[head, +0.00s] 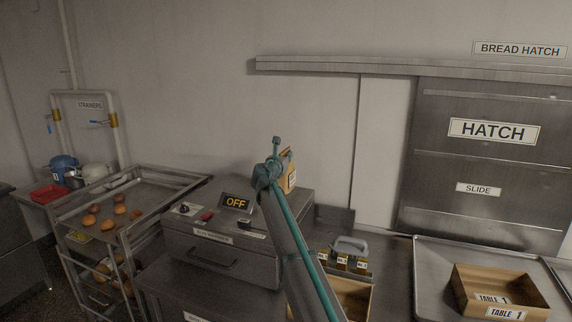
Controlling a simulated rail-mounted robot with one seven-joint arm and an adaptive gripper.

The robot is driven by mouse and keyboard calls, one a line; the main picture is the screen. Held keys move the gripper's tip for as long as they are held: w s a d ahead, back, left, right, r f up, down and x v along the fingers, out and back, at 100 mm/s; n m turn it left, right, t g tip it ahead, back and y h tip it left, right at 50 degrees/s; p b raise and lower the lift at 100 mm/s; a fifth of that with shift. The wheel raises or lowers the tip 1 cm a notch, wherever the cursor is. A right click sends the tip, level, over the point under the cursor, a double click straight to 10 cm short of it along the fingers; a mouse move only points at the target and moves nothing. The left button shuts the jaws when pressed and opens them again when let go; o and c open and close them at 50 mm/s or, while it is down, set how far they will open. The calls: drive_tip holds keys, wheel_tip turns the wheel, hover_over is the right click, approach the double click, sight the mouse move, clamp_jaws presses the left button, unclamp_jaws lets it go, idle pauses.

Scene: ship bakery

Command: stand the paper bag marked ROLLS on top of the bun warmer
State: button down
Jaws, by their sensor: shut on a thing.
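The bun warmer (222,262) is a grey metal box left of centre, with a dial, a red button and a sign reading OFF. My gripper (284,158) is at the upper end of my arm, over the warmer's right rear part in the picture. It is shut on a brown paper bag (292,172), which looks upright. My arm hides much of the bag, and its marking is too small to read. I cannot tell whether the bag's bottom touches the warmer's top.
A rack (150,203) with buns on trays stands left. Small labelled items (342,262) and an open box (355,298) are right of my arm. A tray (428,275) holds a TABLE 1 box (500,290) below the closed hatch (490,160). The wall is close behind the warmer.

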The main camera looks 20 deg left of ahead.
drive_tip(key=shift+w+a+f+p, duration=0.15)
drive_tip(key=shift+w+a+f, duration=0.05)
drive_tip(key=shift+w+f, duration=0.2)
drive_tip(key=shift+w+a+f+p, duration=0.2)
drive_tip(key=shift+w+f, duration=0.1)
drive_tip(key=shift+f, duration=1.85)
drive_tip(key=c, duration=1.3)
unclamp_jaws()
